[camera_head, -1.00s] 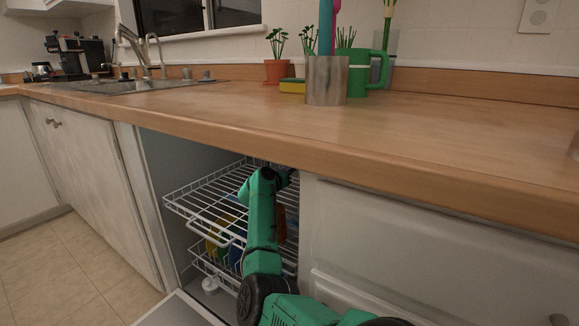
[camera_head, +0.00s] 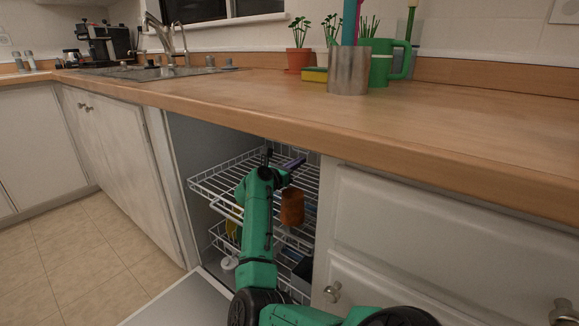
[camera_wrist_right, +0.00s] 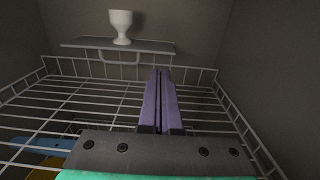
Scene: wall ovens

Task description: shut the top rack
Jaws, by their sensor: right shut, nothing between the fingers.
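The top rack (camera_head: 204,186) is a white wire rack in the open dishwasher under the counter, and its front sticks out toward me. It also fills much of the right wrist view (camera_wrist_right: 45,106). My right arm reaches over it from below. My right gripper (camera_head: 294,164) is over the rack, past its front edge. In the right wrist view, its two purple fingers (camera_wrist_right: 160,100) lie together with nothing between them, pointing toward the back of the rack. I cannot tell whether they touch the wires. My left gripper is not in view.
A lower rack (camera_head: 219,237) holds dishes, partly hidden by my arm. The open dishwasher door (camera_head: 180,302) lies low in front. The counter edge (camera_head: 300,135) overhangs the opening. A white cup (camera_wrist_right: 121,26) stands on a grey ledge (camera_wrist_right: 85,44) at the back. A brown-orange item (camera_head: 291,207) hangs or stands below the gripper.

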